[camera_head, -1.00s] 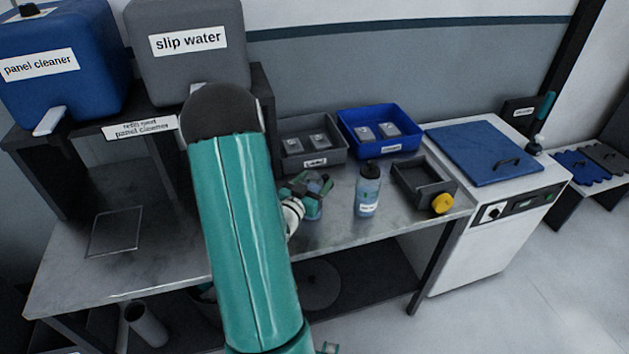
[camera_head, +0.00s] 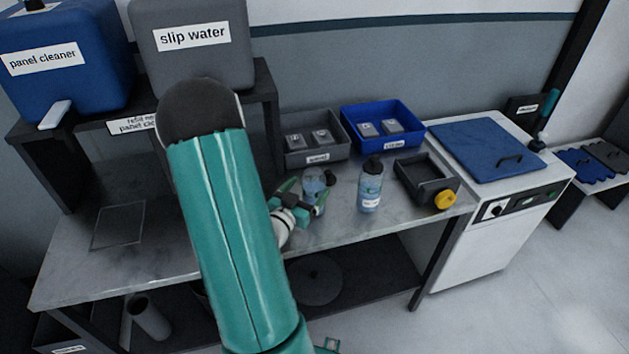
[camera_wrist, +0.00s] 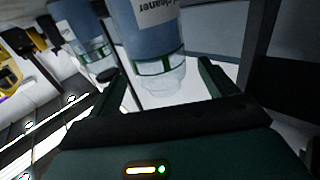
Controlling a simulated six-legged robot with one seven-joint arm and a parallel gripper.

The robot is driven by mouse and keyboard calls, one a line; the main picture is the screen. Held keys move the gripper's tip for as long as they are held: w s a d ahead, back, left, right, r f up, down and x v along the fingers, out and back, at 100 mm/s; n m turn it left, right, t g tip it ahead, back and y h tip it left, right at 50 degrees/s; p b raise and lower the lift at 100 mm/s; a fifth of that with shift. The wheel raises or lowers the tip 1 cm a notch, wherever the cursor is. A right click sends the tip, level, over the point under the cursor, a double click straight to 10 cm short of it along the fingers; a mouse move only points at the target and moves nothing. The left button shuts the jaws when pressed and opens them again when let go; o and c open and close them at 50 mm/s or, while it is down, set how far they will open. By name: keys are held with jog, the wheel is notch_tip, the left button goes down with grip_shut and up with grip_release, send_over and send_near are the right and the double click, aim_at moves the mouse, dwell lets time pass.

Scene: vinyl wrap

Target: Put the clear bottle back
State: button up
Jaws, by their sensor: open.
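Two see-through bottles with bluish contents and dark caps stand upright on the grey bench (camera_head: 240,290). The nearer bottle (camera_head: 314,184) is at my gripper (camera_head: 301,203) and partly hidden by it. In the wrist view this bottle (camera_wrist: 150,45) is upside down in the picture, with a label ending in "cleaner".
Behind are a grey bin (camera_head: 318,157) and a blue bin (camera_head: 400,143) holding small blocks. Grey "slip water" (camera_head: 195,55) and blue "panel cleaner" (camera_head: 50,85) tanks stand on a shelf at left.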

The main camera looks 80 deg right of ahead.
jog(key=v, duration=0.6)
